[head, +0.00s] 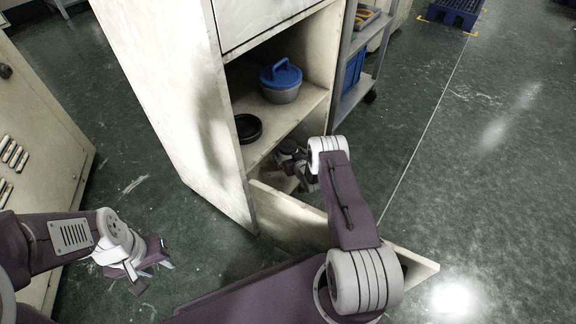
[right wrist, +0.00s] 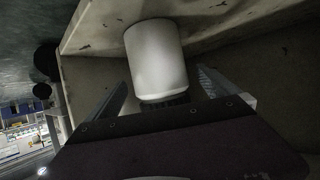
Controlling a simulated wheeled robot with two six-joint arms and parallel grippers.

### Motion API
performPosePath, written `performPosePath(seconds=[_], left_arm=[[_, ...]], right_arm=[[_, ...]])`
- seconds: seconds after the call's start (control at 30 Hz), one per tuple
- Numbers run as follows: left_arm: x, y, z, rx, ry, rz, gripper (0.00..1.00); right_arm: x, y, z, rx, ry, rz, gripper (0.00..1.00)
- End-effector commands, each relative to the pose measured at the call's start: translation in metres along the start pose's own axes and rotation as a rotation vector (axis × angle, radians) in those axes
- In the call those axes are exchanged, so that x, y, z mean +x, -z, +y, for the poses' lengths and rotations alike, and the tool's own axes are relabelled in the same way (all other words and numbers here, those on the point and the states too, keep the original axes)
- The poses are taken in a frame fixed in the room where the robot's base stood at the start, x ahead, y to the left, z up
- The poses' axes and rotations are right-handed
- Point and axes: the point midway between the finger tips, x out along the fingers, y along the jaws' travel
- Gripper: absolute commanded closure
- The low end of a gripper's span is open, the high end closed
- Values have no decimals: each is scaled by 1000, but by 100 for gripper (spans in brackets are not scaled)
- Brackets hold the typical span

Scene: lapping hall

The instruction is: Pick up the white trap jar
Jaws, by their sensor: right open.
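The white trap jar (right wrist: 156,58) shows in the right wrist view, a white cylinder with a dark ribbed end towards my gripper. Its far end meets a pale cabinet surface. My right gripper (right wrist: 163,84) is open, with one finger on each side of the jar and visible gaps between. In the head view my right gripper (head: 294,166) reaches into the cabinet's low compartment, and the jar cannot be made out there. My left gripper (head: 143,268) hangs over the floor at the lower left, away from the cabinet; its finger opening is unclear.
The pale cabinet (head: 170,90) has a shelf holding a grey pot with a blue lid (head: 281,82) and a black round dish (head: 247,128). A low pale panel (head: 405,262) juts out below my right arm. A grey cart (head: 362,85) stands behind. Floor at right is clear.

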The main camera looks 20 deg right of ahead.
Motion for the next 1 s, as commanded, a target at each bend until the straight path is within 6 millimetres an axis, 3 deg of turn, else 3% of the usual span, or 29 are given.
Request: performPosePath(seconds=[0.03, 0.1, 0.4, 0.43, 0.7, 1.0], left_arm=[[18, -2, 0, 0, 0, 0, 64], [24, -2, 0, 0, 0, 0, 64], [23, -2, 0, 0, 0, 1, 64], [23, -2, 0, 0, 0, 1, 64], [23, -2, 0, 0, 0, 0, 64], [17, -2, 0, 0, 0, 0, 64]], right_arm=[[12, -7, 0, -2, 1, 4, 1], [21, -5, 0, -2, 1, 3, 1], [25, 1, 0, 0, 1, -1, 1], [25, 1, 0, 0, 1, -1, 4], [25, 1, 0, 0, 1, 1, 76], [22, 8, 0, 0, 1, 1, 76]])
